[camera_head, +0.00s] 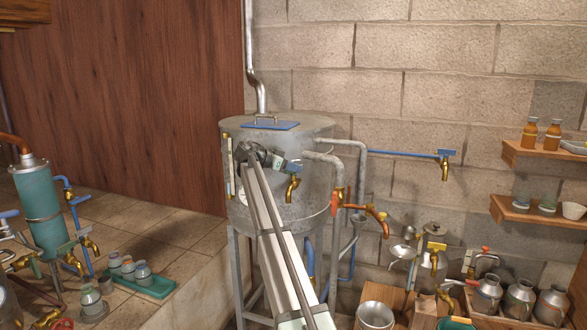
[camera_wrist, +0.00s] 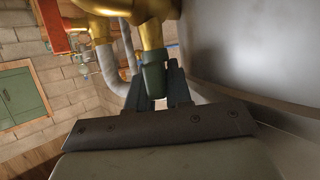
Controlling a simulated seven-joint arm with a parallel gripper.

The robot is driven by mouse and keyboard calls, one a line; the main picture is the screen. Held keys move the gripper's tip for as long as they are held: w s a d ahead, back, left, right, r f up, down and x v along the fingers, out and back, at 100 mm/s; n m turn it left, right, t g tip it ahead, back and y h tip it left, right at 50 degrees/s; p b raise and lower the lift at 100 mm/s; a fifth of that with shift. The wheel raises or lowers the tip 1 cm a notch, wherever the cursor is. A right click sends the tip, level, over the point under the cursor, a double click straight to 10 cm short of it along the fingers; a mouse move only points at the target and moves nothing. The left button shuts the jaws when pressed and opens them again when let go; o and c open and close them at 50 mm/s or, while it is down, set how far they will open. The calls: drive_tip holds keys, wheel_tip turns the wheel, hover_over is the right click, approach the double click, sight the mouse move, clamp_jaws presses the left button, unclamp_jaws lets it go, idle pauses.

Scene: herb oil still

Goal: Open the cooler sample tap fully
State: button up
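In the head view my gripper (camera_head: 283,163) is at the front of the grey metal drum, close to a brass tap (camera_head: 292,188) with a blue handle. Which tap is the cooler sample tap is not marked legibly. In the wrist view my gripper's two dark fingers (camera_wrist: 157,92) stand apart on either side of a dark green sleeve (camera_wrist: 153,75) below a brass fitting (camera_wrist: 150,35). I cannot tell whether the fingers press on it.
The drum (camera_head: 320,195) stands close behind my gripper, with grey pipes (camera_head: 325,160) at its right. A teal cylinder (camera_head: 42,215) with several taps is at the left. A blue pipe with a brass tap (camera_head: 445,168) runs along the wall. Metal cans (camera_head: 520,298) stand at lower right.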

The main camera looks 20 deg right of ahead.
clamp_jaws()
drive_tip(key=n+t, duration=0.2)
drive_tip(key=shift+s+t, duration=0.25)
drive_tip(key=shift+t, duration=0.05)
drive_tip(key=shift+w+n+t+y, duration=0.25)
drive_tip(key=shift+n+t+y, duration=0.25)
drive_tip(key=shift+n+t, duration=0.85)
drive_tip(key=shift+o, duration=0.9)
unclamp_jaws()
